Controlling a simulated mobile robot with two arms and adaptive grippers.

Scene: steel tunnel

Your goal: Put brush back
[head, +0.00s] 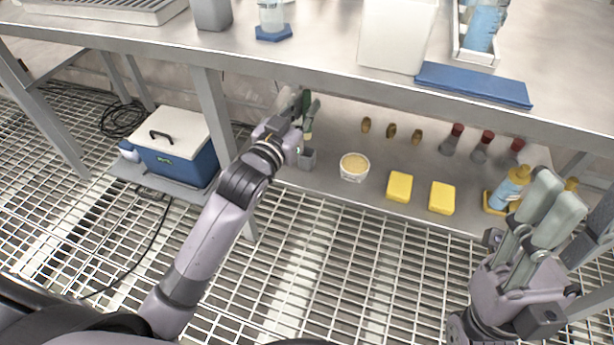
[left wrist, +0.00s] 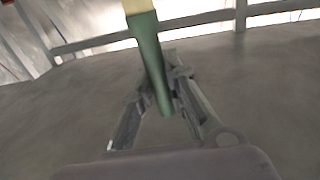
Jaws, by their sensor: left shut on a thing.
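My left gripper (head: 302,104) is under the worktop at the lower shelf, shut on the brush (head: 306,126). In the left wrist view the gripper (left wrist: 160,85) closes around the brush's green handle (left wrist: 150,55); a cream part shows at the top edge, and the rest is out of view. In the head view the brush is small and partly hidden by the gripper. A small grey cup (head: 307,159) stands on the shelf just below the brush. My right gripper (head: 552,208) is at the right, its two grey fingers near each other; their gap is unclear.
The lower shelf (head: 335,125) holds a tan-filled bowl (head: 354,166), two yellow sponges (head: 399,186), small brown items (head: 391,131), red-capped bottles (head: 480,149) and a blue bottle (head: 510,187). The worktop edge (head: 330,77) overhangs the left gripper. A blue cooler (head: 178,150) sits at left.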

